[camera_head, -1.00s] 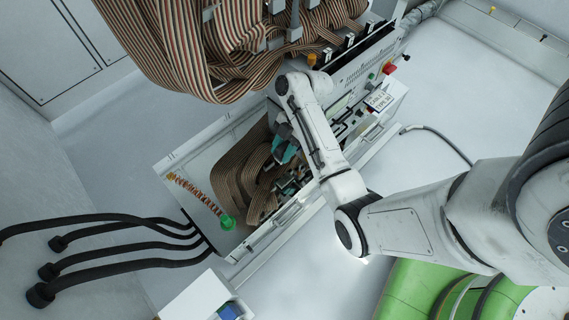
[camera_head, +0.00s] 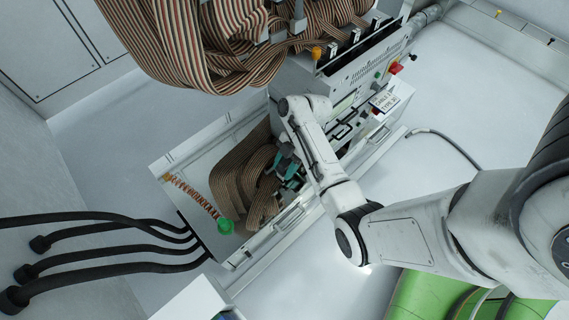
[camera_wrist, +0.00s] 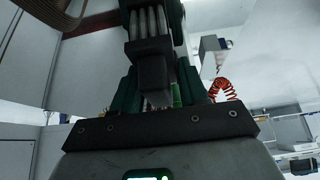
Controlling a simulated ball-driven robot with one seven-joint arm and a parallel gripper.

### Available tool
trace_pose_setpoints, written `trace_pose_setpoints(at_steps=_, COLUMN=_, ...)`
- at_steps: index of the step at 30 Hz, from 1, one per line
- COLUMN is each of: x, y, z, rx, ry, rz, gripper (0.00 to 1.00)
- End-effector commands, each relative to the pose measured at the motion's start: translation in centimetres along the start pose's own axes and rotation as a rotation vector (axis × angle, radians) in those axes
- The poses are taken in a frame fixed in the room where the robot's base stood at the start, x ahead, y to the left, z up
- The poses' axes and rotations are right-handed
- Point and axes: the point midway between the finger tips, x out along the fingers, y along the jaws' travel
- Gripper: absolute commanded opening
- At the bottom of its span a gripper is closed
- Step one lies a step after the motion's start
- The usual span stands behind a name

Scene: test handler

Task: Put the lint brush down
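I cannot identify the lint brush with certainty. My gripper (camera_head: 287,166), with teal-green parts, is low over the open tray (camera_head: 192,160) of the machine, beside the striped ribbon cable. In the wrist view its dark green fingers (camera_wrist: 156,92) stand on both sides of a dark block with grey rods (camera_wrist: 152,72). I cannot tell whether the block is held or is part of the gripper. A small bright green piece shows between the fingers, mostly hidden. A green cup-like piece (camera_head: 226,226) at the end of a coppery coil (camera_head: 193,196) sits at the tray's near left corner, apart from my gripper.
Striped ribbon cable (camera_head: 238,177) fills much of the tray, and more hangs above. The machine front, with a red knob (camera_head: 396,68) and a label (camera_head: 384,102), stands right of my forearm. Thick black cables (camera_head: 110,262) run at lower left. A red coil (camera_wrist: 222,86) shows in the wrist view.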

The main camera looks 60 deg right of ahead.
Motion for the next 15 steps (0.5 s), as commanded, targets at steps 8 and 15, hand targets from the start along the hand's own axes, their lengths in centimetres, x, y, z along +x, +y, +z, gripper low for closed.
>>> trace_pose_setpoints(at_steps=8, x=-0.05, y=0.05, z=-0.03, rx=-0.001, ry=0.000, rz=0.000, gripper=0.63)
trace_pose_setpoints(at_steps=15, x=0.10, y=0.08, z=0.05, rx=-0.001, ry=0.000, rz=0.001, gripper=0.63)
